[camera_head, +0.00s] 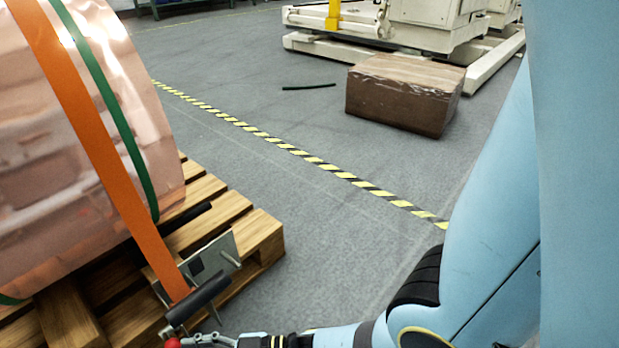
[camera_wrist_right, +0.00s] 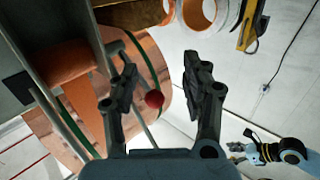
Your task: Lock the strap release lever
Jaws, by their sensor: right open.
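The orange strap (camera_head: 110,165) runs down over the copper foil roll (camera_head: 60,150) to a metal bracket (camera_head: 222,258) at the pallet. A black cylindrical bar (camera_head: 198,300) lies across the strap's lower end. A red ball knob (camera_head: 172,342), apparently the lever's end, shows at the bottom edge. My right gripper (camera_head: 205,340) is beside it, mostly cut off. In the right wrist view the gripper (camera_wrist_right: 160,82) is open, and the red knob (camera_wrist_right: 154,99) shows between its fingers, not clasped. What appears to be my left gripper (camera_wrist_right: 240,150) is small at lower right; its jaws are unclear.
The roll rests on a wooden pallet (camera_head: 262,240), with a green strap (camera_head: 125,150) around it. A brown wrapped block (camera_head: 405,95) and a cream machine (camera_head: 420,25) stand behind.

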